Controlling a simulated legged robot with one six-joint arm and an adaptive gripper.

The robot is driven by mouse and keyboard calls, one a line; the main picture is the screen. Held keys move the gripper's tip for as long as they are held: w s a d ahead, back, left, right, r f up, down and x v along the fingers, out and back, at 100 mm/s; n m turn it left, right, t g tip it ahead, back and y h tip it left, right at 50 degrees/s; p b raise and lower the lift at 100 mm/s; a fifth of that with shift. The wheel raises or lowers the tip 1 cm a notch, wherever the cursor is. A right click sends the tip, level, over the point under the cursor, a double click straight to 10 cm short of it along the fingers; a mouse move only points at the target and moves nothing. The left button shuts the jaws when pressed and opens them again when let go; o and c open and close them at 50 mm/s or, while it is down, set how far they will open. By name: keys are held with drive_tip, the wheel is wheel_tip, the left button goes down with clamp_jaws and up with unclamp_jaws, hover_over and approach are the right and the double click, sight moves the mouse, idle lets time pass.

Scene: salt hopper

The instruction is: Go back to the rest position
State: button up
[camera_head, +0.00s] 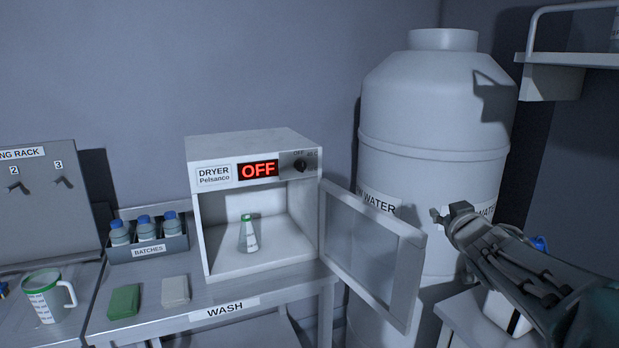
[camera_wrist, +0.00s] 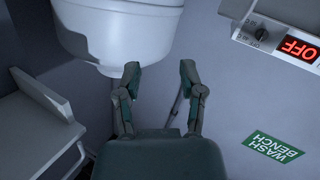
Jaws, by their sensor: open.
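My gripper (camera_head: 450,212) is raised on the right side of the head view, in front of the white water tank (camera_head: 432,120). In the wrist view, my gripper (camera_wrist: 160,75) has its two fingers apart with nothing between them. The dryer (camera_head: 250,145) stands on the wash bench with its door (camera_head: 372,258) swung open to the right. Its display reads OFF. A small flask with a green top (camera_head: 248,235) stands inside the dryer. My gripper is to the right of the open door, apart from the flask.
A batches box (camera_head: 148,250) with blue-capped bottles, a green block (camera_head: 124,301), a pale block (camera_head: 175,290) and a measuring jug (camera_head: 48,297) stand left of the dryer. A rack (camera_head: 40,205) is at far left. A wall shelf (camera_head: 575,60) is at upper right.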

drive_tip(key=s+a+f+g, duration=0.3)
drive_tip(key=s+f, duration=0.2)
drive_tip(key=s, duration=0.5)
drive_tip(key=s+a+f+m+g, duration=0.1)
drive_tip(key=s+a+f+g, duration=0.3)
drive_tip(key=s, duration=0.6)
drive_tip(key=s+a+f+m+g+y, duration=0.1)
drive_tip(key=s+a+f+g, duration=0.3)
drive_tip(key=s, duration=0.6)
wheel_tip(320, 180, down, 2)
drive_tip(key=shift+s+a+f, duration=0.1)
drive_tip(key=shift+s+a, duration=0.1)
drive_tip(key=shift+a, duration=0.05)
